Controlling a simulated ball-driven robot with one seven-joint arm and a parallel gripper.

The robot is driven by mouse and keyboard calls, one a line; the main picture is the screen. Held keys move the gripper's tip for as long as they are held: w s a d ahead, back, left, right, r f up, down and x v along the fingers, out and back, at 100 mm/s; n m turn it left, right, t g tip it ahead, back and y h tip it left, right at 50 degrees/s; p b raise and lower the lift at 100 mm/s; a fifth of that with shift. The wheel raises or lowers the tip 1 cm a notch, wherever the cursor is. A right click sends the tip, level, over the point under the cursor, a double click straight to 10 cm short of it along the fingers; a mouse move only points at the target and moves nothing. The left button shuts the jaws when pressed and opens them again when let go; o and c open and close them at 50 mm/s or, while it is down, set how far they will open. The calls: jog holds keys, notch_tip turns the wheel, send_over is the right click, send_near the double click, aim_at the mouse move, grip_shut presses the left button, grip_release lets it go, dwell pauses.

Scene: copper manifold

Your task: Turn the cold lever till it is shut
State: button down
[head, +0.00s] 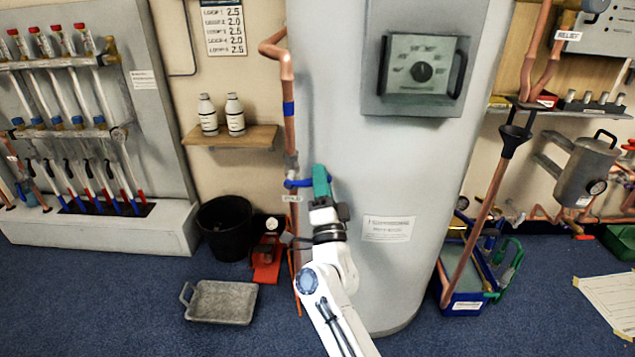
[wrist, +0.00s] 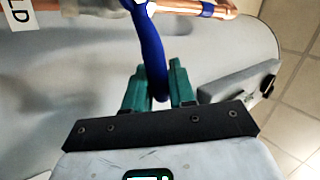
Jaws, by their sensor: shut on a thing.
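The cold lever is a blue handle (head: 296,183) on the vertical copper pipe, left of the big grey cylinder. It sticks out sideways to the right, across the pipe. In the wrist view the blue lever (wrist: 150,50) runs down from the copper pipe, and its end is between my green fingers. My gripper (head: 321,181) is shut on the lever's end. In the wrist view my gripper (wrist: 159,78) has one finger on each side of it. In the head view the fingers hide the lever's tip.
The grey cylinder (head: 390,180) stands close on the right. A shelf (head: 232,135) with two bottles is at left. A black bucket (head: 224,226), a red tool (head: 268,255) and a grey tray (head: 221,302) are on the floor below.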

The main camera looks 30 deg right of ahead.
jog(key=shift+s+d+f+m+g+h+b, duration=0.1)
jog(key=shift+f+m+g+h+b, duration=0.3)
jog(key=shift+m+h, duration=0.6)
jog(key=shift+w+d+f+m+g+h+b, duration=0.1)
jog(key=shift+f+m+g+h+b, duration=0.3)
jog(key=shift+m+h, duration=0.65)
jog(key=shift+s+f+m+g+h+b, duration=0.1)
jog(key=shift+f+m+g+h+b, duration=0.35)
jog(key=shift+m, duration=1)
jog(key=shift+f, duration=0.25)
jog(key=c, duration=1.1)
grip_release()
jog(key=shift+r, duration=0.1)
jog(key=shift+s+a, duration=0.1)
jog(key=p+v, duration=0.2)
jog(key=v, duration=0.8)
jog(key=shift+s+a+f, duration=0.15)
jog(key=shift+f, duration=0.15)
